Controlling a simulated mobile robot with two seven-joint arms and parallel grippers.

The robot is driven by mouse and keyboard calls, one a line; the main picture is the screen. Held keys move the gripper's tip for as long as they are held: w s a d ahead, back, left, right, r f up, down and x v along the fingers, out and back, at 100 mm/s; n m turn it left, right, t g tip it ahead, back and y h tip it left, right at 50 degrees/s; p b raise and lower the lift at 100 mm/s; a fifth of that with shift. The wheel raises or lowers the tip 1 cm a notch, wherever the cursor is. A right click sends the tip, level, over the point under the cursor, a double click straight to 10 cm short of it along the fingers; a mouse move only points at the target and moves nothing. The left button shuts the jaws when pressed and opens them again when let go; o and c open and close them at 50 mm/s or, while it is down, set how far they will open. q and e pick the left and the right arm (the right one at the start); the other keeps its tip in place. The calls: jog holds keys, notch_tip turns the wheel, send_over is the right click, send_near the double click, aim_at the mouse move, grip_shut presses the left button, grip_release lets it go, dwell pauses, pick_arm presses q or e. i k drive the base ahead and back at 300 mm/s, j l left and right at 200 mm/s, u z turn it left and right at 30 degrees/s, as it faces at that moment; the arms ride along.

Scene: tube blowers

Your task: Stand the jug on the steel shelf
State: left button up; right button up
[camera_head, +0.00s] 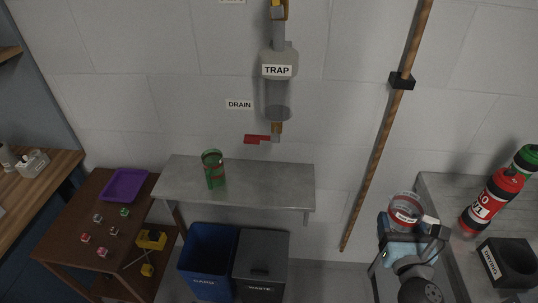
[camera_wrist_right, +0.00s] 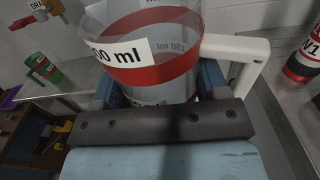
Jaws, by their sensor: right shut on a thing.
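The jug (camera_head: 404,207) is clear, with a red band, a white label and a white handle. In the right wrist view the jug (camera_wrist_right: 160,50) fills the upper middle, and its label ends in "00 ml". My right gripper (camera_head: 408,236) is shut on it, one blue finger on each side of its body. The jug is held at the right of the head view, away from the shelf. The steel shelf (camera_head: 260,182) is a grey slab against the wall at the middle. My left gripper is not in view.
A green cup (camera_head: 213,172) stands on the shelf's left part; the right part is bare. The trap (camera_head: 278,85) and a red drain lever (camera_head: 257,139) hang above. Bins (camera_head: 207,262) stand below. A slanted pole (camera_head: 383,130) lies between shelf and jug.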

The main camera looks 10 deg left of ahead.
aim_at(192, 170)
jog(key=i+j+u, duration=0.1)
jog(key=j+u, duration=0.25)
jog(key=i+j+u, duration=0.2)
jog(key=j+u, duration=0.2)
jog(key=i+j, duration=0.2)
jog(key=j, duration=0.25)
jog(key=i+j+u, duration=0.1)
jog(key=i+j, duration=0.15)
jog(key=j, duration=0.15)
